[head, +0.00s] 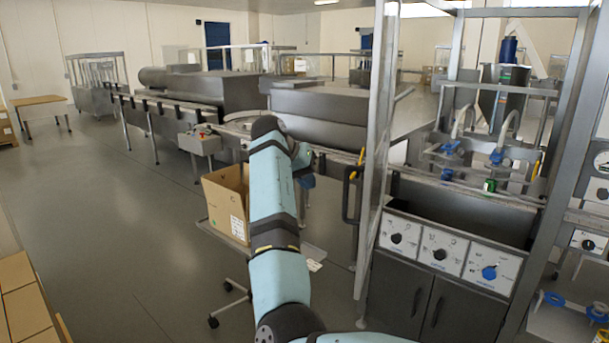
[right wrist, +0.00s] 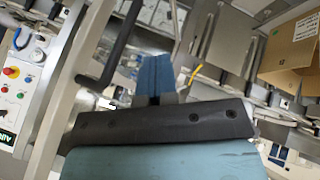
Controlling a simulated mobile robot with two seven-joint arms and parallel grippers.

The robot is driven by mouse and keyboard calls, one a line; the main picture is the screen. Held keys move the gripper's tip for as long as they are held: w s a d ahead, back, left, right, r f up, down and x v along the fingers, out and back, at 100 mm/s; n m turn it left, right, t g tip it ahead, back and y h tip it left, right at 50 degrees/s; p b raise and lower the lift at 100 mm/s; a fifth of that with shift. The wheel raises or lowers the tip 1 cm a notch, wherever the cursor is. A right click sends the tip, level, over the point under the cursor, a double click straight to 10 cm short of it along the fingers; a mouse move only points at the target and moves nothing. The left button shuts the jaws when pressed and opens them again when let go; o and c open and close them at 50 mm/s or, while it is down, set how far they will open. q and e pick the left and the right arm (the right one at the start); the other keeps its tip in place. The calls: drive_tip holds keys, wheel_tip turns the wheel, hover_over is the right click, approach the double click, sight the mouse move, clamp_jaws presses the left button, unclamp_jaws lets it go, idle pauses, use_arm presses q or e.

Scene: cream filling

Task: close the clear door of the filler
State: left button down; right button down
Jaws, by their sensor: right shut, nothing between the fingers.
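The filler (head: 455,205) stands at the right of the head view. Its clear door (head: 378,130) stands open, swung out toward me and seen almost edge-on, with a pale metal frame. A black bar handle (head: 347,197) sits on the door's left side. My right gripper (head: 306,184) is left of the handle, apart from it, and partly hidden by my wrist. In the right wrist view its blue fingers (right wrist: 154,76) are shut and empty, beside the black handle (right wrist: 123,42) and the door frame (right wrist: 62,85). My left gripper is not in view.
A cardboard box (head: 226,200) sits on a wheeled cart behind my right arm. The filler's dial panel (head: 440,248) and blue-handled valves are right of the door. A conveyor line (head: 195,90) runs behind. The floor at left is clear; boxes stand at the lower left.

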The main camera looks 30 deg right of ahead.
drive_tip(key=s+d+f, duration=0.2)
drive_tip(key=d+f, duration=0.2)
drive_tip(key=d, duration=0.2)
drive_tip(key=shift+d+f, duration=0.15)
drive_tip(key=shift+d, duration=0.05)
drive_tip(key=shift+s, duration=0.1)
drive_tip(key=shift+s+d+p, duration=0.1)
drive_tip(key=shift+p, duration=0.25)
